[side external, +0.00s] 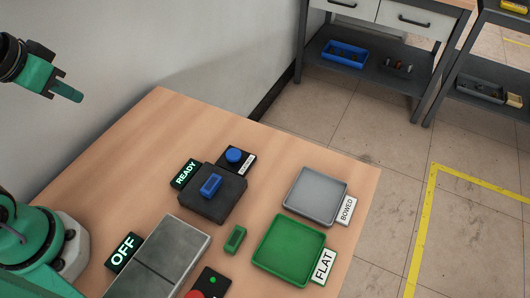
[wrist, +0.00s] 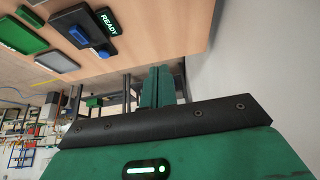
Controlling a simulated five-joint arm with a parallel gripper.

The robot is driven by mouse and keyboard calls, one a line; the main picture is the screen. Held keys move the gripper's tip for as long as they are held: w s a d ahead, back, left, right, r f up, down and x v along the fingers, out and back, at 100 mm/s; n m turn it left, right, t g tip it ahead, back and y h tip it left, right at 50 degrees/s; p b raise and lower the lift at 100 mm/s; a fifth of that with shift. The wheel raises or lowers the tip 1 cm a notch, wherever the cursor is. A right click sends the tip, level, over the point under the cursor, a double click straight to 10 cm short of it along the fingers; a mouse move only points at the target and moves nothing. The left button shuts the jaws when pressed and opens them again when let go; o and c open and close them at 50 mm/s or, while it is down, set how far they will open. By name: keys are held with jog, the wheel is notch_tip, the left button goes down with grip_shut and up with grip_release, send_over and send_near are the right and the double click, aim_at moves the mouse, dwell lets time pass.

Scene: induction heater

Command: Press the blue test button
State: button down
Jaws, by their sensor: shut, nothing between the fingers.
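The blue test button (side external: 234,155) is a round cap on a dark box at the back of the wooden table, beside a small white label. In the wrist view, the blue button (wrist: 104,53) shows at the upper left, near the READY sign. My gripper (side external: 76,97) is shut and empty, high at the upper left, well apart from the button. Its green fingers (wrist: 158,76) are together in the wrist view. A dark block (side external: 232,203) with a blue piece (side external: 211,185) on top stands just in front of the button, next to the lit READY sign (side external: 186,174).
A grey BOWED tray (side external: 330,184) and a green FLAT tray (side external: 272,266) lie on the right. A small green piece (side external: 235,239), a grey metal plate (side external: 186,236) and an OFF sign (side external: 122,252) lie nearer. A red button (side external: 195,295) is partly cut off. The table's back left is clear; a wall is behind.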

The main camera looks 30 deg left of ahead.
dwell(0.4)
jog(key=m+t+h, duration=0.3)
jog(key=m+h, duration=0.1)
jog(key=m, duration=1)
send_over(229, 156)
notch_tip(229, 156, down, 11)
jog(key=shift+f, duration=0.3)
jog(key=shift+f, duration=4.25)
